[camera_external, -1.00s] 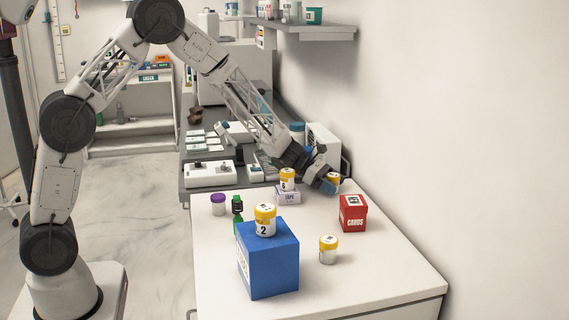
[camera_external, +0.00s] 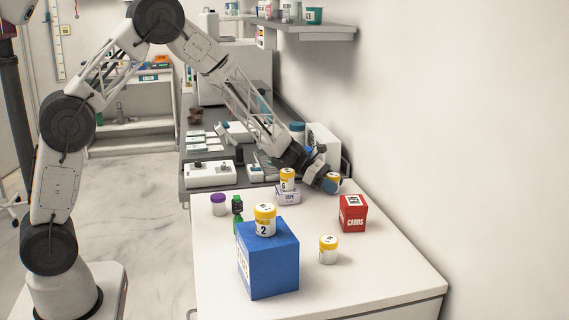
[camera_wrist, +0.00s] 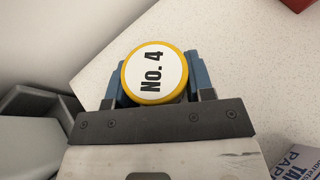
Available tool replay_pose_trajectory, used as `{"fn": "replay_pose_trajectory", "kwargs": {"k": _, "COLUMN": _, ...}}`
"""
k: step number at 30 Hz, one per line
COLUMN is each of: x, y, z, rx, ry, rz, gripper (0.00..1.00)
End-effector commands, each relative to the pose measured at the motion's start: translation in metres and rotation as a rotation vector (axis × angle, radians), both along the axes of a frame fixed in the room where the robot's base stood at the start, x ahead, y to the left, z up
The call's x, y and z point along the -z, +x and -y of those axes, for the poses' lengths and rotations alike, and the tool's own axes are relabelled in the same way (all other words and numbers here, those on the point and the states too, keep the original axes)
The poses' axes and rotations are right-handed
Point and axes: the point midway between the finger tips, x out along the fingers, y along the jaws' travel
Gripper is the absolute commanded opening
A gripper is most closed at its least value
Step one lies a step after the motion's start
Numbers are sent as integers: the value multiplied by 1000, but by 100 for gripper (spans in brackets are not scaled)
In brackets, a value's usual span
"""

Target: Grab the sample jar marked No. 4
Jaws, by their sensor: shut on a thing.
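The sample jar marked No. 4 (camera_wrist: 153,74) has a yellow-rimmed lid with a white label, seen from above in the wrist view. My gripper (camera_wrist: 158,80) is shut on this jar, with a blue finger on each side of it. In the external view my gripper (camera_external: 328,184) is at the far right of the white table, and only a bit of the jar's yellow lid (camera_external: 334,176) shows behind it. The jar's base is hidden, so I cannot tell whether it touches the table.
A yellow-lidded jar marked 2 (camera_external: 264,221) stands on a blue box (camera_external: 270,262). A third (camera_external: 328,250) stands on the white table (camera_external: 350,290). A red CARDS box (camera_external: 353,214) is nearby.

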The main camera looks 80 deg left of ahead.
Motion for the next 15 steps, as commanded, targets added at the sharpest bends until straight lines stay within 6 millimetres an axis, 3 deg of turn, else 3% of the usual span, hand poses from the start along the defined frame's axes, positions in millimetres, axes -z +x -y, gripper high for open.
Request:
{"fn": "replay_pose_trajectory", "kwargs": {"k": 8, "x": -15, "y": 0, "z": 0, "rx": 0, "ry": 1, "rz": 2, "gripper": 25}}
{"fn": "replay_pose_trajectory", "kwargs": {"k": 15, "x": -48, "y": 1, "z": 0, "rx": -1, "ry": 2, "rz": 4, "gripper": 25}}
